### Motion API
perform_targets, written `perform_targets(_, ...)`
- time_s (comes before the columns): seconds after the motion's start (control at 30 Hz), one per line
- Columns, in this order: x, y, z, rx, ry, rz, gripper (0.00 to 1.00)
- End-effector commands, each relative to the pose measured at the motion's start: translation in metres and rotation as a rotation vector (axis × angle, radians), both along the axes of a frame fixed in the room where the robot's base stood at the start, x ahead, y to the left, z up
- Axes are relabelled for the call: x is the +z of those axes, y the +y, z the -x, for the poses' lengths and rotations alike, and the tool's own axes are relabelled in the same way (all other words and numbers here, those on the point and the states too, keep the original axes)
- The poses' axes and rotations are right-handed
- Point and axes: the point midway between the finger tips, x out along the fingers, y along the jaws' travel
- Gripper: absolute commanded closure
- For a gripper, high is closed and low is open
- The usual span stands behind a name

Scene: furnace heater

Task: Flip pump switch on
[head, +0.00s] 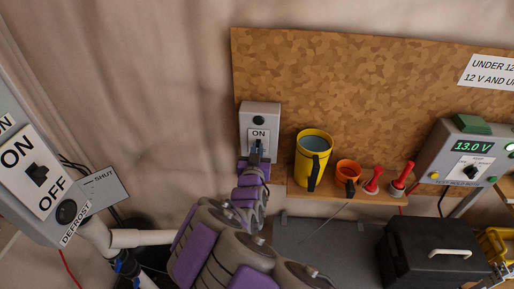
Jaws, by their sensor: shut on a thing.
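A small grey switch box (260,110) is mounted at the left edge of the brown board. It has a dark round spot near its top and a white plate reading ON. I take it to be the pump switch. My gripper (258,150) is at the lower part of this plate, with its dark fingertips just below the word ON. It is shut on the switch lever, which the fingers mostly hide. I cannot tell the lever's exact position. My purple and grey arm reaches up to the box from below.
A yellow mug (313,158), an orange cup (348,173) and red-handled items (399,182) stand on a wooden shelf right of the gripper. A meter box (465,158) reads 13.0 V. A DEFROST panel (38,165) is at left. A black case (430,250) sits lower right.

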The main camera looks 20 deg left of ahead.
Motion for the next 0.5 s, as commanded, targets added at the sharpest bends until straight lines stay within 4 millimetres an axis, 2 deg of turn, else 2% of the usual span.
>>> perform_targets(0.03, 0.0096, 0.001, -0.0004, 0.002, 0.033, 0.005, 1.0)
perform_targets(0.5, 0.0193, 0.0029, -0.0047, 0.003, 0.298, 0.069, 1.0)
